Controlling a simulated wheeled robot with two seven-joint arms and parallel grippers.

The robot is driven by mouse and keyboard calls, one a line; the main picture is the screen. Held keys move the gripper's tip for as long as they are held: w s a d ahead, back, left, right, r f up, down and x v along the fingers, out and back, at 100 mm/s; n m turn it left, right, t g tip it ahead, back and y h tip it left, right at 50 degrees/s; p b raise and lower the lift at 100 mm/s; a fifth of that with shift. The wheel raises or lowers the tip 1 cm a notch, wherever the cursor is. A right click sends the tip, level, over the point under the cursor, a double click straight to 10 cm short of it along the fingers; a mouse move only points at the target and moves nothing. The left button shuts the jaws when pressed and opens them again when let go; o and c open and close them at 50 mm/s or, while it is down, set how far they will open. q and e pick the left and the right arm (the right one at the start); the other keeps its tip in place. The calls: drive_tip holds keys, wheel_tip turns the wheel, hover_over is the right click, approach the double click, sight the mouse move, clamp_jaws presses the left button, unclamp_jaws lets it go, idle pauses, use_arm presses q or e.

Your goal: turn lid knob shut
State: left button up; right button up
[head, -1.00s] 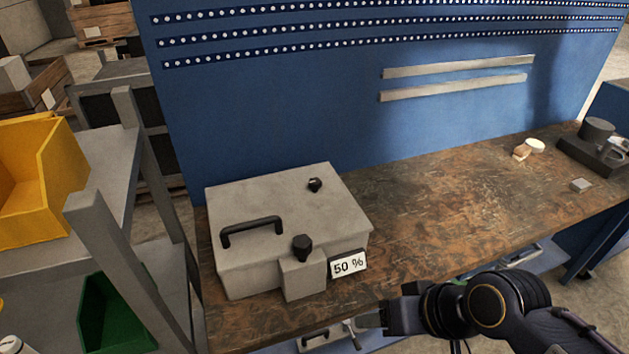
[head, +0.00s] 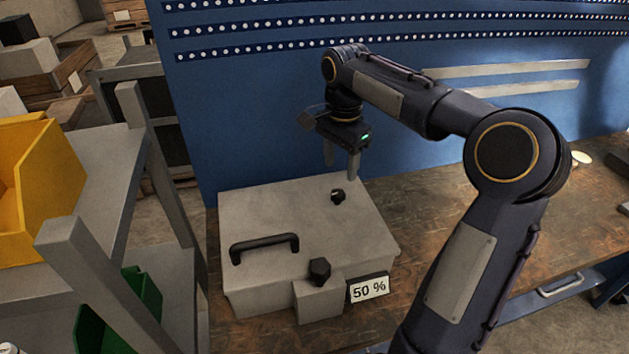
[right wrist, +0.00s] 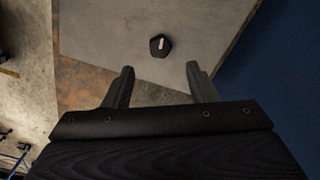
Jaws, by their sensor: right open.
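The lid knob (head: 338,196) is a small black knob with a pale mark, on the top of a grey box (head: 270,215) standing on the bench. It also shows in the right wrist view (right wrist: 160,45), ahead of the fingers. My right gripper (head: 341,172) points down above the far part of the lid, close to the knob in the head view. Its fingers are apart, and in the right wrist view (right wrist: 158,85) the space between them is empty. A second black knob (head: 320,270) sits on a block at the box's front. My left gripper is not in view.
A black handle (head: 264,247) stands up from the lid. A "50 %" sign (head: 369,288) is at the box's front right. A blue pegboard wall (head: 260,110) rises behind the bench. A grey shelf with yellow (head: 45,190) and green bins stands at left.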

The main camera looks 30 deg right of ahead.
sight(339, 192)
wheel_tip(339, 192, down, 8)
drive_tip(key=shift+r, duration=0.2)
idle(0.3)
drive_tip(key=c, duration=1)
